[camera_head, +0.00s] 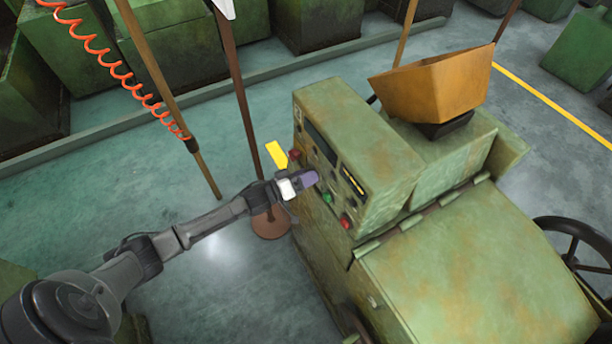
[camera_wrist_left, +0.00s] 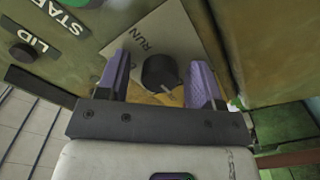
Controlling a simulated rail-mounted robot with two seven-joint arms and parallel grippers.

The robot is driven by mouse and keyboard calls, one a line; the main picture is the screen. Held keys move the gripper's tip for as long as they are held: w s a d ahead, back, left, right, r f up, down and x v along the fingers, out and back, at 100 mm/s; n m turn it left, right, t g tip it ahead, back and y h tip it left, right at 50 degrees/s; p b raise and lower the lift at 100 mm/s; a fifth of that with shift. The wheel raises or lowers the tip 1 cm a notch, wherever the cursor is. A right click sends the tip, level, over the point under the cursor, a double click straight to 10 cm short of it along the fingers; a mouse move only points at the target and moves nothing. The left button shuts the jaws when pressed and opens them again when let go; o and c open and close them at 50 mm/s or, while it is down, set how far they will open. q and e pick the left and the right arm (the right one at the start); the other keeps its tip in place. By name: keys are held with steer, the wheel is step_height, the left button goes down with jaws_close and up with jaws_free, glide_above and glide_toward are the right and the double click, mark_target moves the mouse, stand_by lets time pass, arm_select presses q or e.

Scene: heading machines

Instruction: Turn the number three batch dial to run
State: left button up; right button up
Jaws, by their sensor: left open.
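A round black dial (camera_wrist_left: 160,73) sits on a pale label plate (camera_wrist_left: 165,28) in the left wrist view. The plate reads RUN above and left of the dial; another marking is mostly hidden by a finger. My left gripper (camera_wrist_left: 161,64) is open, with its purple fingers on either side of the dial. I cannot tell whether they touch it. In the head view my left gripper (camera_head: 304,181) is at the front panel of the green machine (camera_head: 362,130) and covers the dial. No number three shows on the machine. My right gripper is not in view.
A green button (camera_head: 327,198) and red buttons (camera_head: 346,221) are close to the gripper. An orange hopper (camera_head: 432,88) tops the machine. A post on a round brown base (camera_head: 271,224) stands beside my arm.

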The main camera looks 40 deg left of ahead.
arm_select(q)
steer(key=c, duration=0.9)
